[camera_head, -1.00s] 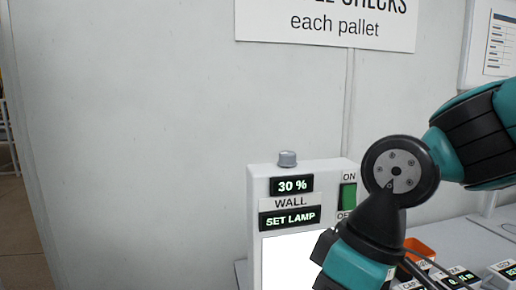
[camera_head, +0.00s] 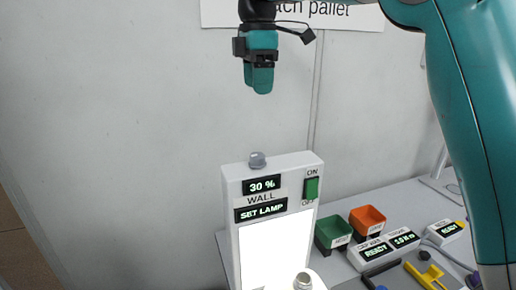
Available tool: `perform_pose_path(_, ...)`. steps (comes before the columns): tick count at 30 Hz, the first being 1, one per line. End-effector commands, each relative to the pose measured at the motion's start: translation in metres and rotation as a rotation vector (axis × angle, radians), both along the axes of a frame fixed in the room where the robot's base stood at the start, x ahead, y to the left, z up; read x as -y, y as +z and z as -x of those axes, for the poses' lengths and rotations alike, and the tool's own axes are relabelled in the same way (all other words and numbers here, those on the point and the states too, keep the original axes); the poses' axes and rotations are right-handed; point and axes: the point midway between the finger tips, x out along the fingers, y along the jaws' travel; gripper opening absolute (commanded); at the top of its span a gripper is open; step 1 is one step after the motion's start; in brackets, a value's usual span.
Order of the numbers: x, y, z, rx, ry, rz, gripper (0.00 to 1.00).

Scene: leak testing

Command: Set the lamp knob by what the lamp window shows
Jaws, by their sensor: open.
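The lamp box (camera_head: 230,225) stands on the bench, with a bright white panel (camera_head: 275,250) in its front. The small grey lamp knob (camera_head: 257,160) sits on its top edge. The lamp window (camera_head: 262,184) below the knob reads "30 %". Under the label WALL, a second window (camera_head: 261,210) reads "SET LAMP". A green switch (camera_head: 311,188) sits between ON and a partly readable OFF. My gripper (camera_head: 261,90) points down, open and empty, well above the knob in the picture and apart from it. One finger largely hides the other.
A green bin (camera_head: 330,232) and an orange bin (camera_head: 367,218) stand right of the lamp box. Beside them are white devices with READY displays (camera_head: 375,252) and a yellow tool (camera_head: 425,275). A round metallic piece (camera_head: 303,281) is at the bottom, before the panel.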

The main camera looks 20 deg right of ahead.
Motion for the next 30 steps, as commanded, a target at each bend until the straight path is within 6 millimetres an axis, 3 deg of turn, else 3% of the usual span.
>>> perform_pose_path(30, 0.0, -0.153, 0.001, 0.002, -0.002, -0.001, 0.65)
